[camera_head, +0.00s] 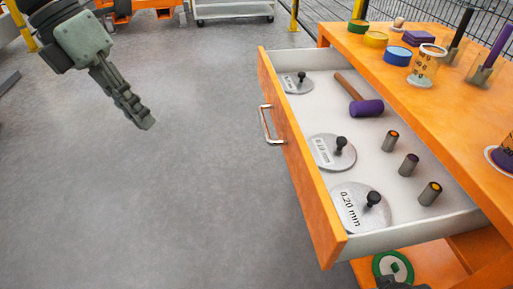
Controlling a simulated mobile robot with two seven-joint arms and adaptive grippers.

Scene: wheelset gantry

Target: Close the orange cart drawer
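The orange cart drawer (298,165) stands pulled out to the left of the orange cart (450,110). Its front panel carries a silver handle (268,125) facing the open floor. My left gripper (147,123) is in the upper left, over the floor and well apart from the handle. Its fingers point down to the right, look drawn together and hold nothing.
In the drawer lie a purple-headed mallet (366,107), marked discs with black knobs (360,207) and several small cylinders (430,193). Jars and tools stand on the cart top. A green ring (392,267) is below the drawer. The grey floor left of the drawer is clear.

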